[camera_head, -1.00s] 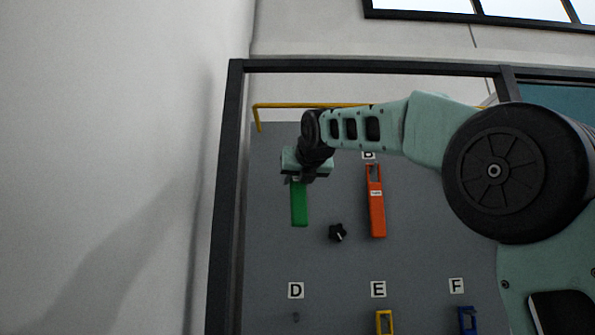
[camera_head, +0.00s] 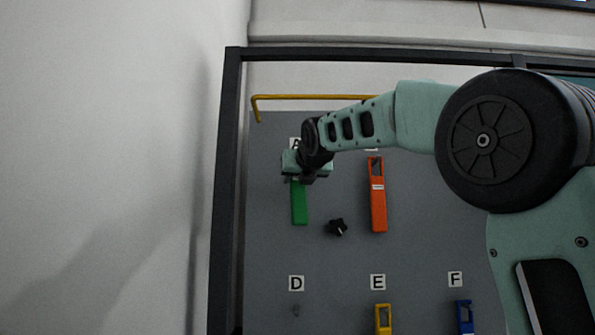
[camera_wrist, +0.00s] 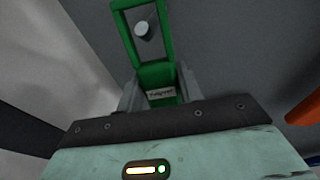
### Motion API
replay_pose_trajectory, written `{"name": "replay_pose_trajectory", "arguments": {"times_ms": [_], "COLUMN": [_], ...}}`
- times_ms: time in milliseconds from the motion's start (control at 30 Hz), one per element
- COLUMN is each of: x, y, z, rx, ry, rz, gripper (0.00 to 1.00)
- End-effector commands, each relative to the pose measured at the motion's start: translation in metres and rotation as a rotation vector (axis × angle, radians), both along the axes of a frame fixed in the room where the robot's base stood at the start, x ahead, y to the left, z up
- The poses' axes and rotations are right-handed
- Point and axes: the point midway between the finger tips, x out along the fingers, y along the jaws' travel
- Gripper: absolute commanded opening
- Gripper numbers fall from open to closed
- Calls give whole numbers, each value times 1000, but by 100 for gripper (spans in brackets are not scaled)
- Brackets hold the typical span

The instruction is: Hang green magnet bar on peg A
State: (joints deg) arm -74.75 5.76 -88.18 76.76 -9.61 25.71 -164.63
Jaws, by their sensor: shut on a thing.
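The green magnet bar (camera_head: 299,205) hangs down from my gripper (camera_head: 299,179), in front of the grey board at upper left. In the wrist view my gripper (camera_wrist: 160,88) is shut on the lower part of the green bar (camera_wrist: 156,74), around its small label. The bar's frame-like open end points away from me. The round grey end of a peg (camera_wrist: 144,29) shows inside that opening; I cannot tell whether it passes through or lies behind. In the head view the label A (camera_head: 295,143) is partly covered by my wrist, and peg A is hidden there.
An orange bar (camera_head: 378,210) hangs to the right, and its edge shows in the wrist view. A black knob (camera_head: 338,227) sits between the bars. Below are an empty peg at D (camera_head: 296,310), a yellow bar (camera_head: 383,320) and a blue bar (camera_head: 464,318). A dark frame post (camera_head: 226,200) stands left.

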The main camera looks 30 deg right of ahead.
Motion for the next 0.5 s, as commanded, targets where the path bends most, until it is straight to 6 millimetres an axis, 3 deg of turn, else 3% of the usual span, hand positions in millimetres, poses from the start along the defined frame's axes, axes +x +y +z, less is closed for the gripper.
{"name": "replay_pose_trajectory", "arguments": {"times_ms": [500], "x": [11], "y": [-11], "z": [-2], "rx": [0], "ry": [0], "rz": [-5], "gripper": [9]}}
